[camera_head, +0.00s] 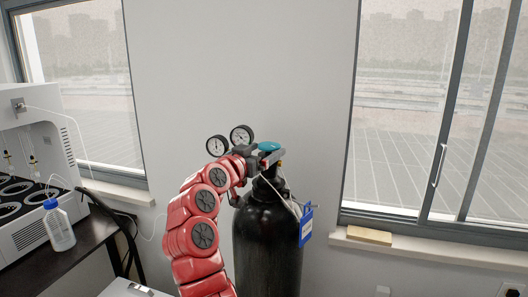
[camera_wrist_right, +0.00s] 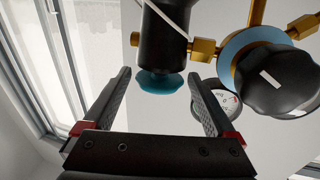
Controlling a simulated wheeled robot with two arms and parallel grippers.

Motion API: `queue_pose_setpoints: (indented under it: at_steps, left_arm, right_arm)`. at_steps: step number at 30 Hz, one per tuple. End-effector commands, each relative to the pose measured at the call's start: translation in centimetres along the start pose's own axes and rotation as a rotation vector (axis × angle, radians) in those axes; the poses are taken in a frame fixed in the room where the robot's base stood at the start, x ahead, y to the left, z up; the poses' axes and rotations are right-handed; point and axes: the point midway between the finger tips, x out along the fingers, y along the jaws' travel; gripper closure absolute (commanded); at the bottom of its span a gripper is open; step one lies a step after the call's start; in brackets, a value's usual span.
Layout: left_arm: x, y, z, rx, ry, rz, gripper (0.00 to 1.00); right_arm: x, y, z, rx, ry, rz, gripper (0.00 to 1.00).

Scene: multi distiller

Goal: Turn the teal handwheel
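The teal handwheel (camera_head: 268,146) sits on top of a black gas cylinder (camera_head: 266,243) in the head view. In the right wrist view the teal handwheel (camera_wrist_right: 160,83) shows between the fingertips of my right gripper (camera_wrist_right: 160,76), under the dark valve neck in that picture. The two fingers are spread, one on each side of the wheel, with gaps visible. In the head view my right gripper (camera_head: 262,158) is at the valve, partly hidden by my red arm and the fittings. My left gripper is not in view.
Two pressure gauges (camera_head: 229,140) stand left of the valve. Brass fittings and a black regulator knob (camera_wrist_right: 278,78) are close to the right finger in the wrist view. A blue tag (camera_head: 306,225) hangs on the cylinder. A dark bench with a bottle (camera_head: 58,226) is at left.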

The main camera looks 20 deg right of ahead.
Motion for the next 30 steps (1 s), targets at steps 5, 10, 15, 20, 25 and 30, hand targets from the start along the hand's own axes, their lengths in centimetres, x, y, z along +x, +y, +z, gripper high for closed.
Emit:
queue_pose_setpoints:
  at_steps: [5,10,15,20,25,30]
  left_arm:
    - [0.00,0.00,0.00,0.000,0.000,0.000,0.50]
    - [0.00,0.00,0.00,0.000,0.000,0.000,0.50]
    - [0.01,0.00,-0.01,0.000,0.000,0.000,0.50]
    - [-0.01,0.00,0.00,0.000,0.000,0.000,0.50]
    - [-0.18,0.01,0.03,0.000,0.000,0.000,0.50]
    - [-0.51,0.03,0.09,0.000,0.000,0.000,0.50]
  right_arm:
    - [0.01,-0.03,-0.02,0.000,0.001,-0.001,0.00]
    - [0.00,-0.04,-0.05,0.000,0.001,-0.002,0.00]
    - [0.00,-0.05,-0.06,0.000,0.001,-0.002,0.00]
    - [0.00,-0.02,-0.07,0.000,0.002,-0.003,0.00]
    - [0.03,0.14,-0.07,0.002,0.004,-0.033,0.00]
    - [0.04,0.37,0.02,0.001,0.005,-0.115,0.00]
